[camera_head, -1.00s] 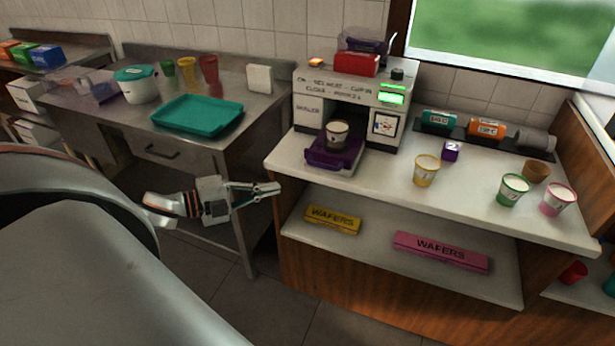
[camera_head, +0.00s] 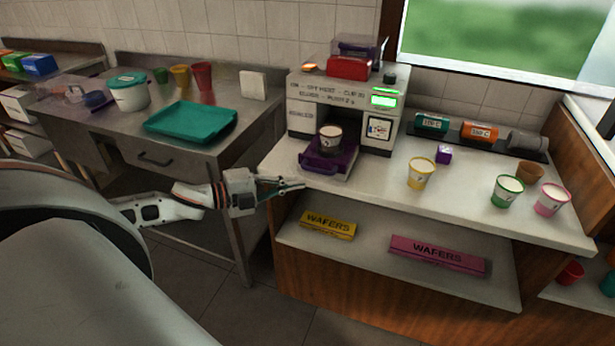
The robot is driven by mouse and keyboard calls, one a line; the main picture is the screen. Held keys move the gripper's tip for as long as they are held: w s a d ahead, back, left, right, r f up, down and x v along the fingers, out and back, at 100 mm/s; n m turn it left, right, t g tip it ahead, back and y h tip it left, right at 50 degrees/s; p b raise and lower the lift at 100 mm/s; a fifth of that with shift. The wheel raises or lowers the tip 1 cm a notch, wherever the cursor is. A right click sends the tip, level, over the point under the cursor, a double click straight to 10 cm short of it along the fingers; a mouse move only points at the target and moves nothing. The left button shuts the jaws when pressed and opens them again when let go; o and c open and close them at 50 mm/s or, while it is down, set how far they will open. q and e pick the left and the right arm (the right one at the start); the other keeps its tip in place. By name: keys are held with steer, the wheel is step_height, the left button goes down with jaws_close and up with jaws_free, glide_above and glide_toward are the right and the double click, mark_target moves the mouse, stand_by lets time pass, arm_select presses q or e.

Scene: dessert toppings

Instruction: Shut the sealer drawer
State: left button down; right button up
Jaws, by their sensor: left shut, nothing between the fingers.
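The sealer (camera_head: 340,100) is a grey and white machine at the back left of the white counter, with a green lit display. Its purple drawer (camera_head: 321,163) is pulled out toward the front. A cup (camera_head: 331,137) with a pale top sits upright in the drawer. My left gripper (camera_head: 301,185) is shut and empty, just in front of and slightly below the drawer, near the counter's left front edge. I cannot tell whether its fingertips touch the drawer or counter. My right gripper is not in view.
Wafer boxes lie on the shelf below. A teal tray (camera_head: 191,122) is on the steel table at left.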

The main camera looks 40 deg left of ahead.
mark_target(322, 173)
arm_select(q)
steer(key=shift+w+d+f, duration=0.1)
steer(key=shift+w+f, duration=0.1)
steer(key=shift+w, duration=0.75)
steer(key=shift+w+a+f, duration=0.1)
steer(key=shift+w+f, duration=0.15)
steer(key=shift+w, duration=0.7)
steer(key=shift+w+d+f, duration=0.1)
steer(key=shift+w+f, duration=0.1)
steer(key=shift+w, duration=0.75)
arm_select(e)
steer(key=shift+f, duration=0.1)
